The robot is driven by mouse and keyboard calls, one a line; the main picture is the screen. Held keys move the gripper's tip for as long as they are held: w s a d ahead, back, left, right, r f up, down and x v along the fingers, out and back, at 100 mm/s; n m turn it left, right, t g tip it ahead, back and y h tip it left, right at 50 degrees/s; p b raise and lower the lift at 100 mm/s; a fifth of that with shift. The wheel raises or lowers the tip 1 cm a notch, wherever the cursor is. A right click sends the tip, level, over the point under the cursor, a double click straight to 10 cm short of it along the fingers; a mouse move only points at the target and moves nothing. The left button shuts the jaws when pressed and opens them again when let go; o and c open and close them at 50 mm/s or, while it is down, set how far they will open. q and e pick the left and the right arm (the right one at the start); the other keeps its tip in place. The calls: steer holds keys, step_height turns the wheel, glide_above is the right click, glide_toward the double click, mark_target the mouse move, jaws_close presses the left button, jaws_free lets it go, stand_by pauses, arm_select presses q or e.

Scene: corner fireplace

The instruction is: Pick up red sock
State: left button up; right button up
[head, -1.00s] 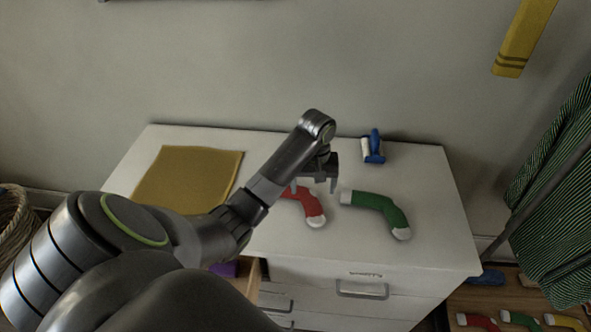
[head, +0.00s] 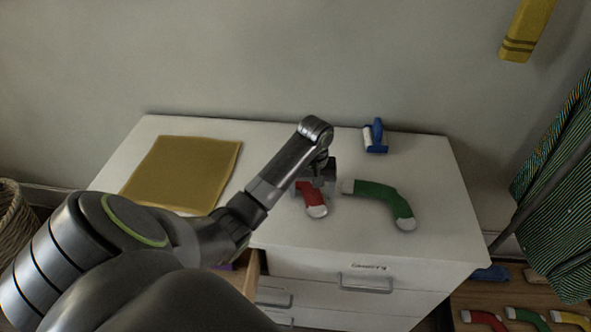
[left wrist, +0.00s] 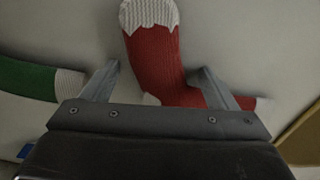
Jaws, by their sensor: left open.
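The red sock (head: 313,197), with white toe and cuff, lies on the white dresser top (head: 230,225). My left gripper (head: 314,186) is over its upper part and hides its far end in the head view. In the left wrist view, the gripper's (left wrist: 160,80) two fingers are apart, one on each side of the red sock (left wrist: 156,58). The gripper is open. Whether a finger touches the fabric, I cannot tell. My right gripper is not in view.
A green sock (head: 378,192) lies just right of the red one. A blue and white item (head: 375,138) stands at the back, and a mustard cloth (head: 185,172) lies left. A drawer (head: 250,272) is partly open in front. More socks (head: 527,318) lie lower right.

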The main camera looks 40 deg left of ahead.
arm_select(q)
steer(key=c, duration=1)
steer(key=shift+c, duration=0.2)
steer(key=shift+r, duration=0.4)
step_height(320, 180, up, 2)
steer(key=shift+r+p, duration=0.25)
steer(key=shift+p, duration=0.15)
step_height(320, 180, up, 7)
steer(key=p, duration=0.7)
